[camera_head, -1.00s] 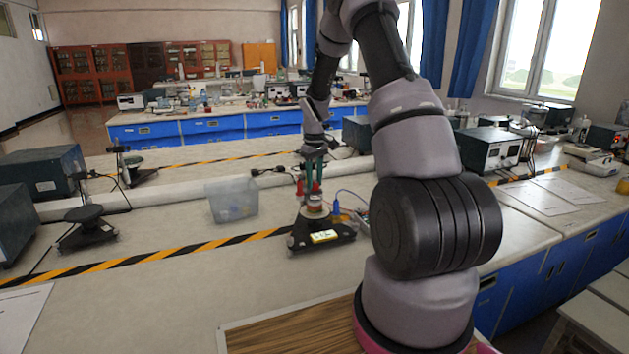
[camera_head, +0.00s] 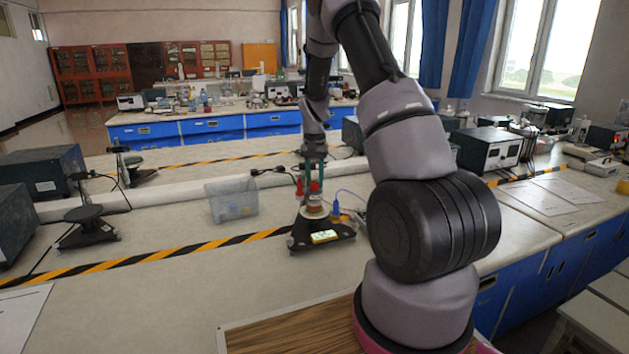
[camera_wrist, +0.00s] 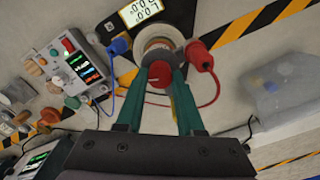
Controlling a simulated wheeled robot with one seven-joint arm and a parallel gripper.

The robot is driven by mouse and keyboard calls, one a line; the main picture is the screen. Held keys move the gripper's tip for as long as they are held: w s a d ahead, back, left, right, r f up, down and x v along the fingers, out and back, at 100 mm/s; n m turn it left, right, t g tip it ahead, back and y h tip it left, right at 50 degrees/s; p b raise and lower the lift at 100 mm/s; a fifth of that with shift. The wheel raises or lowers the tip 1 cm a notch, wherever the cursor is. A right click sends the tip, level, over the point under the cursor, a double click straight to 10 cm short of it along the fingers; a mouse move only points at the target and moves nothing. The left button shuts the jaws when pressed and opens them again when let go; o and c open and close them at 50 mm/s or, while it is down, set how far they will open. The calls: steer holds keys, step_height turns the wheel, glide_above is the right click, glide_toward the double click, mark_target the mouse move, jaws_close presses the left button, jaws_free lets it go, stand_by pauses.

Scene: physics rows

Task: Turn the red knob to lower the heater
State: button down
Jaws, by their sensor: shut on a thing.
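The heater (camera_head: 324,243) stands on the bench with a dark base and a small lit display (camera_wrist: 144,10). A round pale and copper-coloured part (camera_wrist: 157,41) rises from it. The red knob (camera_wrist: 160,74) is above that part, between my fingertips in the wrist view. In the head view the red knob (camera_head: 315,187) is small and partly hidden by the fingers. My gripper (camera_head: 315,177) comes down from above. In the wrist view the green fingers of my gripper (camera_wrist: 161,77) are shut on the red knob. The display's digits are too small to read surely.
A red plug (camera_wrist: 199,55) and a blue plug (camera_wrist: 119,46) with cables are close beside the heater. A meter box (camera_wrist: 77,66) is near the blue plug. A clear plastic bin (camera_head: 232,199) stands left of the heater. The front bench is mostly clear.

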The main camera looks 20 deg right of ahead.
mark_target(315, 182)
steer(key=shift+m, duration=0.8)
steer(key=c, duration=0.5)
jaws_free()
steer(key=shift+r, duration=0.15)
step_height(315, 182, up, 11)
steer(key=shift+f, duration=0.2)
